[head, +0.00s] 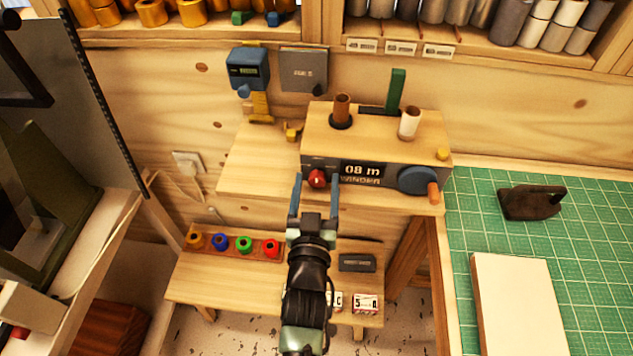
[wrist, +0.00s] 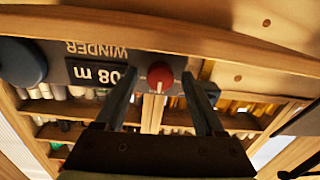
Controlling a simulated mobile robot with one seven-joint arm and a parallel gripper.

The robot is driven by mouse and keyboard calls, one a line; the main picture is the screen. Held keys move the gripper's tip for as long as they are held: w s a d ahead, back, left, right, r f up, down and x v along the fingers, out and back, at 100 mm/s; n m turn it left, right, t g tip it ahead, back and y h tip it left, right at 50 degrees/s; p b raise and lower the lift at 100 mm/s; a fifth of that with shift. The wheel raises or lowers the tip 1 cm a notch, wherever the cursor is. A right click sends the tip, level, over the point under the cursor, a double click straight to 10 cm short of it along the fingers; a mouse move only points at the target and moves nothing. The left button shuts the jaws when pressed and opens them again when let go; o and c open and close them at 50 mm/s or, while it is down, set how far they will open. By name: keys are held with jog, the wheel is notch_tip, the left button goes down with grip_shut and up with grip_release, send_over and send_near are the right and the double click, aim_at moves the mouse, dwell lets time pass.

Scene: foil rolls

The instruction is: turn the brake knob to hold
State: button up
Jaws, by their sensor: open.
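The brake knob (head: 317,178) is a small red round knob at the left of the winder's front panel. It also shows in the wrist view (wrist: 160,76), which is upside down, with a pale mark pointing toward the picture's bottom. My gripper (head: 315,184) is open in front of the panel. Its two fingers stand on either side of the knob, with gaps visible in the wrist view (wrist: 161,82). I cannot tell how far the fingertips reach along the knob. The winder (head: 388,145) is a wooden box with a dark display reading 08 m.
A blue crank disc (head: 417,180) with an orange handle is at the panel's right. A brown spool (head: 342,108) and a white spool (head: 409,123) stand on top. A lower bench holds several coloured rings and a dark box (head: 357,263). A green mat (head: 540,235) lies right.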

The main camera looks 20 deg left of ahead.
grip_shut()
dwell(0.4)
jog(key=shift+m, duration=0.4)
jog(key=m+b, duration=0.1)
jog(key=m, duration=1)
jog(key=shift+m, duration=0.3)
dwell(0.4)
